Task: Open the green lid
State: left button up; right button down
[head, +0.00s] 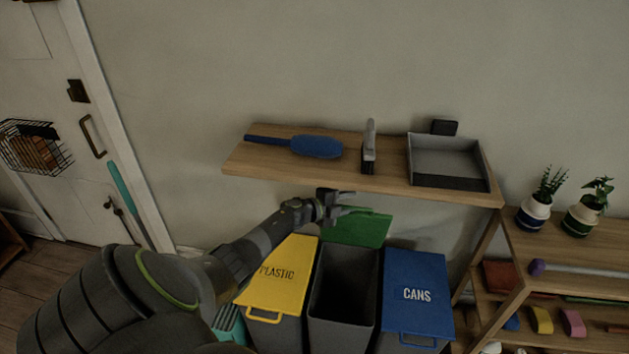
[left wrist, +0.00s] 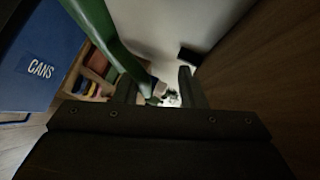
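The green lid (head: 357,229) stands raised at the back of the middle bin (head: 343,290), whose dark inside shows. My left gripper (head: 350,202) is at the upper edge of the lid, below the wall shelf. In the left wrist view, the fingers of this gripper (left wrist: 160,88) are spread apart, and the green lid (left wrist: 107,35) runs down beside the left finger. I cannot tell whether the finger touches the lid. Nothing shows clamped between the fingers. My right gripper is in neither view.
A bin with a yellow PLASTIC lid (head: 279,275) stands left of the middle bin, and one with a blue CANS lid (head: 417,278) right. Both lids are down. The wooden shelf (head: 390,184) with a blue brush (head: 316,147) and grey dustpan (head: 446,158) hangs close above my gripper.

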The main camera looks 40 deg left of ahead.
pick_arm(q)
jog(key=v, duration=1.5)
jog(key=shift+r+p, duration=0.25)
jog(key=shift+p, duration=0.05)
jog(key=shift+f, duration=0.1)
